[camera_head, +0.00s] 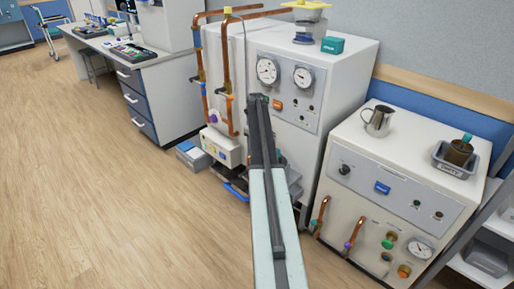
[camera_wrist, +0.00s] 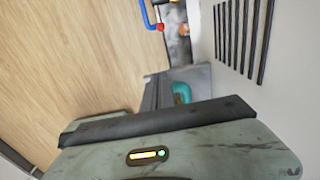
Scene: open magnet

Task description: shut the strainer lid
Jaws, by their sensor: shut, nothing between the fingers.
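My gripper (camera_head: 257,98) is dark grey and reaches up the middle of the head view, in front of the tall white cabinet. Its jaws are shut and empty. In the wrist view a grey box-like part (camera_wrist: 196,77) with a curved teal handle (camera_wrist: 182,92) sits low beside the vented white panel. It looks like the strainer and its lid, but it is partly covered by my own pale green body. I cannot tell how far open the lid stands. In the head view a grey part (camera_head: 293,183) shows just right of my arm, mostly hidden.
The tall cabinet (camera_head: 335,85) carries gauges. Copper pipes (camera_head: 203,75) stand left of my arm. A lower white cabinet (camera_head: 385,165) with a metal jug (camera_head: 378,121) stands right. A blue pipe with a red tip (camera_wrist: 150,20) shows in the wrist view. The wood floor (camera_head: 100,190) is clear at left.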

